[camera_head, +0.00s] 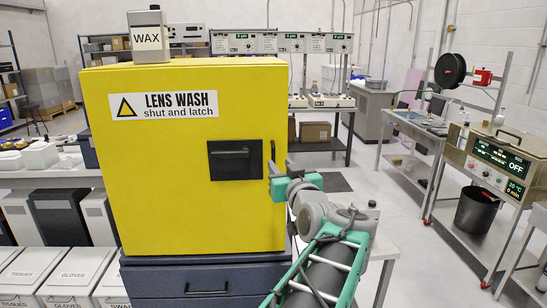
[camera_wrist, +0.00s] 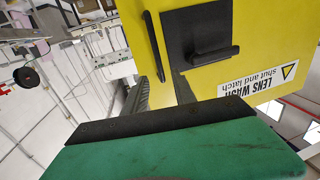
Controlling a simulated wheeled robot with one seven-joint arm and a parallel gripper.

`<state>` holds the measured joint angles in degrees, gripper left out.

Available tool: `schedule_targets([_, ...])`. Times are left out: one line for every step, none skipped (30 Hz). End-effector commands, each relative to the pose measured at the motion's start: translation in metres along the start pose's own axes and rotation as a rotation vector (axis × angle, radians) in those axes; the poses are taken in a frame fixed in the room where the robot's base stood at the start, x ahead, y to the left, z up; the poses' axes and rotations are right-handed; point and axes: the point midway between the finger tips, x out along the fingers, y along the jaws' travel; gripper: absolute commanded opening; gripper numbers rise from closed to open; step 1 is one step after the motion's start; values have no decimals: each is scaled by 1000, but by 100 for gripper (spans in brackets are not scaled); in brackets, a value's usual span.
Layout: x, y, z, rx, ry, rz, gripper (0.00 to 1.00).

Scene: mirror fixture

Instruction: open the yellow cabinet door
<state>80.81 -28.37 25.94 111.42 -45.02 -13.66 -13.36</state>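The yellow cabinet (camera_head: 190,215) stands on a dark blue drawer unit, and its front door looks shut. The door bears a "LENS WASH shut and latch" label (camera_head: 164,105) and a black recessed latch panel (camera_head: 235,160). A slim black upright bar (camera_head: 273,150) is near its right edge. The wrist view shows the door upside down, with the latch panel (camera_wrist: 200,35) and the bar (camera_wrist: 155,45). My gripper (camera_head: 274,172) is by the door's right edge, just below the bar; contact is unclear.
A grey WAX box (camera_head: 149,37) stands on the cabinet top. White and black bins (camera_head: 62,218) stand at left. At right are a steel bench (camera_head: 425,130) and a heated bath (camera_head: 497,163) on a stand. Open floor lies between the cabinet and those benches.

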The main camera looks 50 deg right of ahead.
Motion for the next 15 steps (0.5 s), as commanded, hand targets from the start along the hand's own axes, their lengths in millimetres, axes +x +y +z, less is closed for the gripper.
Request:
schedule_targets([4,2,-2,2,3,1,32])
schedule_targets([7,1,-2,2,4,0,32])
schedule_targets([14,1,-3,2,3,-1,32])
schedule_targets([19,0,-3,3,2,-3,32])
schedule_targets([25,-1,-2,3,0,-3,32])
schedule_targets([34,-1,-3,3,0,-4,32])
schedule_targets([40,0,-3,3,0,-2,32])
schedule_targets([46,-1,-3,3,0,-4,32])
schedule_targets([53,-1,-2,2,-1,-2,32])
schedule_targets([58,-1,-2,2,-1,-3,32])
schedule_targets([63,0,-2,2,0,-2,32])
schedule_targets([68,0,-2,2,0,0,32])
schedule_targets([71,0,-2,2,1,-1,32])
schedule_targets([73,0,-1,2,1,-1,32])
schedule_targets([75,0,0,2,0,-1,32])
